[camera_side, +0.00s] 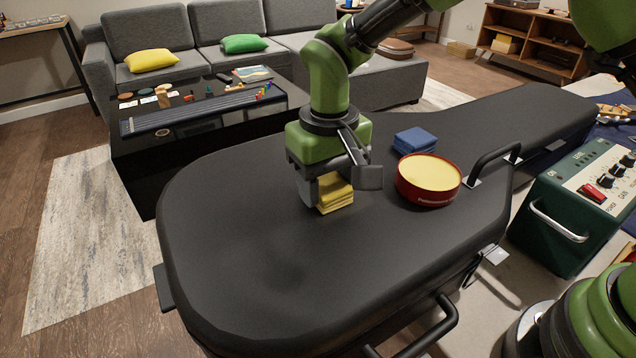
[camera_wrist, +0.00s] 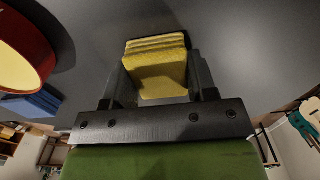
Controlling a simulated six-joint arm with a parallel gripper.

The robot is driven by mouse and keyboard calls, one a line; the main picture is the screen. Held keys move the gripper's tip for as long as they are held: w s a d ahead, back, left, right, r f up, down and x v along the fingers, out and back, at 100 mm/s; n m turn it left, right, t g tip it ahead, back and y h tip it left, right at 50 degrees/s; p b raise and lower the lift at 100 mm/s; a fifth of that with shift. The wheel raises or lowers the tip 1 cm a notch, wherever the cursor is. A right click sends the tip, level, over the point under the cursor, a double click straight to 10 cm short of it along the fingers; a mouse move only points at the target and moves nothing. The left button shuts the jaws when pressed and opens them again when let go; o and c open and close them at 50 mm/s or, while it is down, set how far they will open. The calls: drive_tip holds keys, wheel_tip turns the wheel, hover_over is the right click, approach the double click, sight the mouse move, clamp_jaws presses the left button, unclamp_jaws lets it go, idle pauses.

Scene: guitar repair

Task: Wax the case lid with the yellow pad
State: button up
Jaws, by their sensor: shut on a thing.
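The black guitar case lid (camera_side: 250,250) fills the middle of the side view. The yellow pad (camera_side: 336,192) is between the fingers of my gripper (camera_side: 342,187), at or just above the lid; I cannot tell whether it touches. In the wrist view, my gripper (camera_wrist: 158,88) is shut on the yellow pad (camera_wrist: 160,75), with a finger on each side. The red tin of yellow wax (camera_side: 429,180) stands open on the lid, right of my gripper. It also shows in the wrist view (camera_wrist: 22,50) at the upper left.
A folded blue cloth (camera_side: 415,140) lies on the lid behind the tin. A case handle (camera_side: 494,160) stands up to the right of the tin. A green amplifier (camera_side: 575,215) stands at the right. The lid's left and front parts are clear.

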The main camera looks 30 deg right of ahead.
sight(306, 206)
drive_tip(key=shift+d, duration=1.15)
drive_tip(key=shift+a+f, duration=0.15)
drive_tip(key=shift+a, duration=2.85)
drive_tip(key=shift+d, duration=3)
drive_tip(key=shift+a, duration=3)
drive_tip(key=shift+d, duration=0.1)
